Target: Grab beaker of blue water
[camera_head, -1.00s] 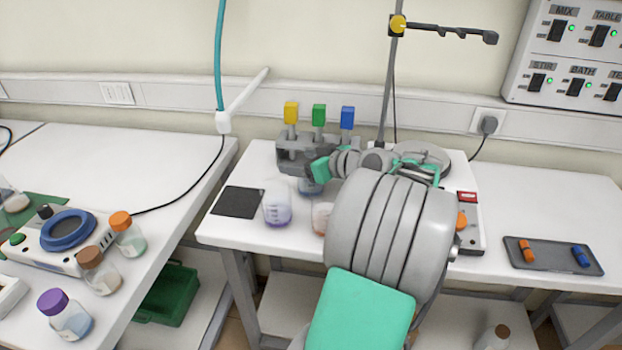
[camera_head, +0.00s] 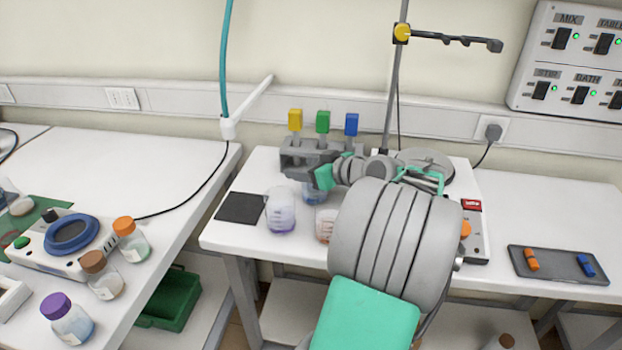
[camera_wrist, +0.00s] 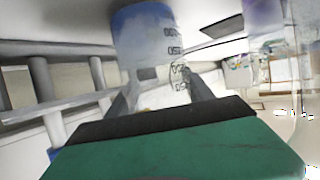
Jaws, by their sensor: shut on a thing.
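The beaker of blue water (camera_head: 313,194) is a clear vessel on the white table, below the row of coloured blocks. My gripper (camera_head: 322,179) is at it and partly hides its upper part. In the wrist view the beaker (camera_wrist: 148,38) has printed marks and blue liquid, and appears upside down. It sits between the two fingers of my gripper (camera_wrist: 160,88), which is shut on it. I cannot tell whether its base is clear of the table.
A purple-liquid beaker (camera_head: 280,213) stands close at left, and an orange-tinted one (camera_head: 325,226) stands in front, partly behind my arm. A device with yellow, green and blue tops (camera_head: 300,157) is just behind. A dark pad (camera_head: 240,208) lies left.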

